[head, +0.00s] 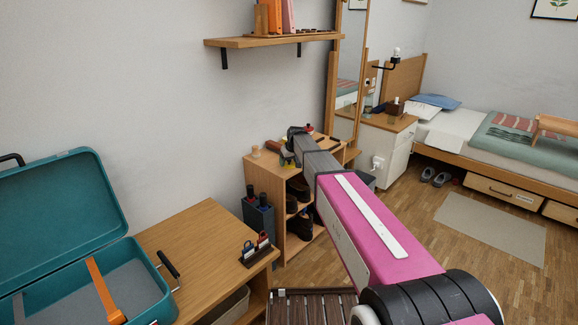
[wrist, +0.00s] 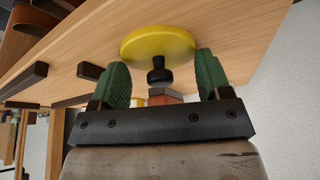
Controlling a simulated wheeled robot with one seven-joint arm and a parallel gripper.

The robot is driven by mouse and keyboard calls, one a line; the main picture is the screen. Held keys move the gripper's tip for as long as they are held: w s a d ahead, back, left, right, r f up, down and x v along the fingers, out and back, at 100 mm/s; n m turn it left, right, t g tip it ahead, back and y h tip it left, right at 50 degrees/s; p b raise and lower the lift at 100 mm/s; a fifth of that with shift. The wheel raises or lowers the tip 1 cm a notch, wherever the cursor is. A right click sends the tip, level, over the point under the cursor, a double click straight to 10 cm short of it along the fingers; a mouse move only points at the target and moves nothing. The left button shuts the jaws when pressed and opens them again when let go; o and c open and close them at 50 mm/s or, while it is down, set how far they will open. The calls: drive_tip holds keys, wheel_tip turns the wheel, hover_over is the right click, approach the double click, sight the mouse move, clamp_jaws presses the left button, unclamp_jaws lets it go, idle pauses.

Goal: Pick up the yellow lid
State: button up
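The yellow lid (wrist: 150,42) is a round disc with a black knob (wrist: 159,71), lying against the light wooden top in the wrist view. My gripper (wrist: 163,72) has its two green finger pads spread apart, one on each side of the knob. Gaps show between the pads and the knob, and nothing is held. In the head view my gripper (head: 296,133) is over the top of the small wooden shelf unit (head: 262,176), at the end of my outstretched arm.
A reddish-brown block (wrist: 166,97) shows beyond the knob, between the fingers. Dark bars (wrist: 24,78) lie on the wood to the left. A mirror (head: 346,75) rises behind, and a wall shelf (head: 270,40) hangs above.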

drive_tip(key=shift+r, duration=0.1)
drive_tip(key=shift+r, duration=0.5)
drive_tip(key=r, duration=0.3)
drive_tip(key=shift+s+a+r, duration=0.25)
drive_tip(key=shift+s+a, duration=0.05)
drive_tip(key=shift+s, duration=0.1)
drive_tip(key=s+a+r, duration=0.6)
drive_tip(key=a, duration=0.1)
drive_tip(key=w+d, duration=0.2)
drive_tip(key=w, duration=0.9)
drive_tip(key=w+d, duration=0.3)
drive_tip(key=w, duration=0.8)
drive_tip(key=w+d, duration=0.2)
drive_tip(key=w, duration=0.9)
drive_tip(key=shift+d+f, duration=0.25)
drive_tip(key=shift+f, duration=3.3)
drive_tip(key=shift+f, duration=0.15)
